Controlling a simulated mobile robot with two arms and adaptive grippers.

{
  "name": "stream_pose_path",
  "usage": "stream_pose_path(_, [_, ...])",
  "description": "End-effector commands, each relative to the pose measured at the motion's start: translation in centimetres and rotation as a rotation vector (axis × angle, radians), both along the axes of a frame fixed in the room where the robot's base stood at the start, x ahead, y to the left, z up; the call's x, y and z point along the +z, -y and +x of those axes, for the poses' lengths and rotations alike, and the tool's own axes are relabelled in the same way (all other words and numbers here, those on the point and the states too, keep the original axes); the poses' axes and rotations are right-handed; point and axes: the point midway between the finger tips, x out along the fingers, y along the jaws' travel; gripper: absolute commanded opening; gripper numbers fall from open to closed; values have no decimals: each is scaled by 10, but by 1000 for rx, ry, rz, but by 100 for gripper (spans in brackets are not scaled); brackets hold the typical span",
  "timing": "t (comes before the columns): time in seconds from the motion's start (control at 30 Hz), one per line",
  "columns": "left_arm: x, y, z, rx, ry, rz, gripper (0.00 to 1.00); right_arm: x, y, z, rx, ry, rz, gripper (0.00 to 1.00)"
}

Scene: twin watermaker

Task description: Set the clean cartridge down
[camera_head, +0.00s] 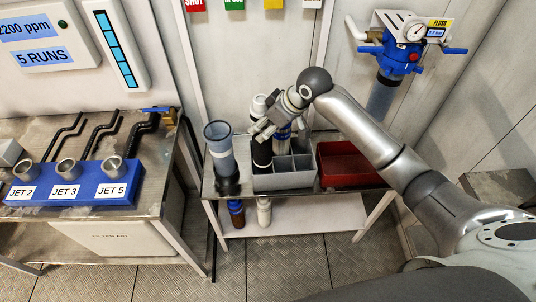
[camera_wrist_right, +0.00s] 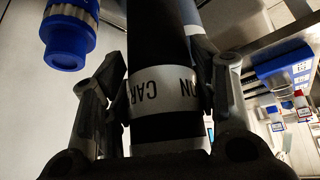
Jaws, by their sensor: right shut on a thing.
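My right gripper (camera_head: 266,127) is shut on a black cartridge (camera_head: 262,154). In the right wrist view the cartridge (camera_wrist_right: 158,45) stands between the two fingers, with a white band lettered "ON CAR" at their height. In the head view it hangs upright over the left compartment of the grey divided crate (camera_head: 287,181). The gripper hides its top, and I cannot tell whether its lower end touches the crate. A blue-banded cylinder (camera_head: 283,136) stands just behind the gripper. My left gripper is not in view.
A clear housing (camera_head: 221,158) stands left of the crate. A white cylinder (camera_head: 258,106) is behind the gripper. A red tray (camera_head: 350,166) lies right of the crate. Bottles (camera_head: 236,213) stand on the lower shelf. A blue jet block (camera_head: 72,183) sits on the left bench.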

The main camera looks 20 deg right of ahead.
Motion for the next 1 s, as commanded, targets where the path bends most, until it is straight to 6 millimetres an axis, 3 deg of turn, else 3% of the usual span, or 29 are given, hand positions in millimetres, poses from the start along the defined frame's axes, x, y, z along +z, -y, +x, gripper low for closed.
stream_pose_path(0.1, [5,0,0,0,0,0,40,-32,-1,-1,-1,-3,3,2])
stream_pose_path(0.3, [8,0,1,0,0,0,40,-74,-1,0,-1,0,3,2])
stream_pose_path(0.73, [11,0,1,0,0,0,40,-122,-1,1,-1,2,2,2])
stream_pose_path(1.0, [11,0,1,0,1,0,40,-127,0,1,-1,5,2,2])
